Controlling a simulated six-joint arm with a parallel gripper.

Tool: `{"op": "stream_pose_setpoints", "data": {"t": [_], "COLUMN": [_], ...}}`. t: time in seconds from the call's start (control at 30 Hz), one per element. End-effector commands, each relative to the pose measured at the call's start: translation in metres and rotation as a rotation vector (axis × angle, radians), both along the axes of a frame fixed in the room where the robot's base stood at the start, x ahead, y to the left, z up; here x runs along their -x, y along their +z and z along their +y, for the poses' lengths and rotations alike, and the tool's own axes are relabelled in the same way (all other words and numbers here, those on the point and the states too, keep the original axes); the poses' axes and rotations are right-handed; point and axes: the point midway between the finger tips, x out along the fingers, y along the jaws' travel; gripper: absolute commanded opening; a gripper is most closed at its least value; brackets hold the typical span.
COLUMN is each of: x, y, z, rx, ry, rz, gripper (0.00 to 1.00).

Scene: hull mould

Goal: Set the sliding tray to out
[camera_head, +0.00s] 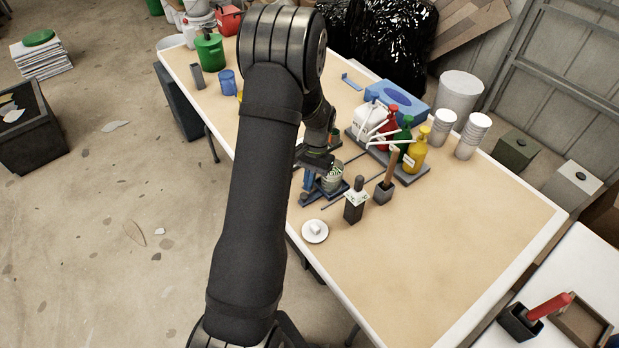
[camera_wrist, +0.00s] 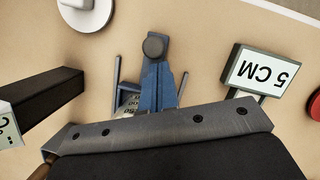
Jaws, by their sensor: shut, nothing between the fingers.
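A small dark blue stand (camera_head: 325,192) sits near the left edge of the table in the head view, with a pale can-like part (camera_head: 333,176) on it. My gripper (camera_head: 318,158) is just above this stand, shut and empty. In the wrist view a blue part (camera_wrist: 158,85) with a dark round knob (camera_wrist: 154,46) lies ahead of a grey metal bar with bolts. Thin grey rails flank the blue part, and a printed scale shows partly beneath it. The bar hides the lower end of the blue part. I cannot tell how far any tray is slid.
Close by are a white dish (camera_head: 315,231), a black block (camera_head: 354,208) and a handled tool in a holder (camera_head: 384,191). Coloured bottles (camera_head: 415,152) stand behind. The front right tabletop is clear.

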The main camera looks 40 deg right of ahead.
Motion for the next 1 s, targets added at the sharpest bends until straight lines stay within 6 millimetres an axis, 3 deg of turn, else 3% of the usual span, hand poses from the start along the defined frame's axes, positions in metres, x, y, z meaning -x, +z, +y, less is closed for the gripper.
{"op": "stream_pose_setpoints", "data": {"t": [0.23,0.47,0.8,1.0], "x": [0.000,0.000,0.001,-0.003], "y": [0.001,0.001,0.001,0.025], "z": [0.004,0.030,0.032,0.023], "rx": [0.000,-0.002,-0.008,-0.001], "ry": [0.001,0.002,0.000,0.000], "rz": [0.000,0.001,0.005,0.000], "gripper": [0.00,0.00,0.00,0.00]}}
